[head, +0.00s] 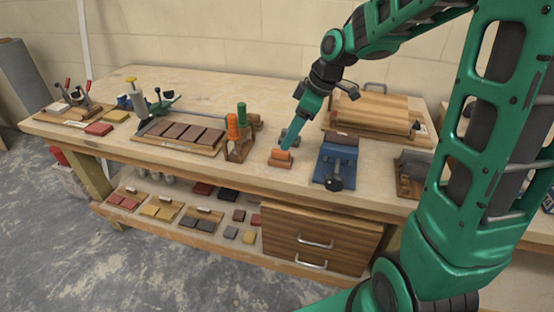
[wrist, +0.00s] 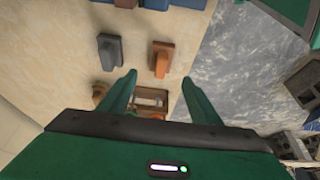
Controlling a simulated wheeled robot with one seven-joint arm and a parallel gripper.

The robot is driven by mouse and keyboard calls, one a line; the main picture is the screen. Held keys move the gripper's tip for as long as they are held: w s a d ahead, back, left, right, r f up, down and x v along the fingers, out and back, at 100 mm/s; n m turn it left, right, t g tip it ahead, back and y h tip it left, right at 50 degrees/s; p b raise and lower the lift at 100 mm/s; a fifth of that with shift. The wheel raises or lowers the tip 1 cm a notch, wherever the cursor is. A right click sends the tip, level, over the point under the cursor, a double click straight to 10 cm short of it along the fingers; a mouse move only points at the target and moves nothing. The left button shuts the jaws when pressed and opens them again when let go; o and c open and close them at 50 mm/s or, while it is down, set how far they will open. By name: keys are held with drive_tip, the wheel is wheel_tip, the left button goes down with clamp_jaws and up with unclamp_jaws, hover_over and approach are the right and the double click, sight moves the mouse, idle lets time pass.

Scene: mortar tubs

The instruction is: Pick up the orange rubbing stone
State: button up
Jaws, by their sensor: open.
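The orange rubbing stone (head: 279,160), a block with a raised handle, lies on the workbench near its front edge. It also shows in the wrist view (wrist: 162,60), beyond the fingertips and roughly in line with the gap between them. My gripper (wrist: 158,78) is open and empty, with a finger on either side of the picture's middle. In the head view my gripper (head: 288,146) is close to the stone and partly overlaps it. I cannot tell from these frames whether they touch. A similar grey stone (wrist: 111,52) lies just left of the orange one in the wrist view.
A blue vise (head: 337,163) stands right of the stone. A wooden holder with orange- and green-handled tools (head: 239,145) stands to its left. Behind are wooden boards (head: 370,108). The bench's front edge is close, with drawers (head: 315,238) below.

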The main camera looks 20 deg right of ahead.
sight(280, 153)
drive_tip(key=x, duration=0.9)
drive_tip(key=shift+s+d+f, duration=0.1)
drive_tip(key=shift+f, duration=0.05)
drive_tip(key=shift+c, duration=0.4)
drive_tip(key=c, duration=1.2)
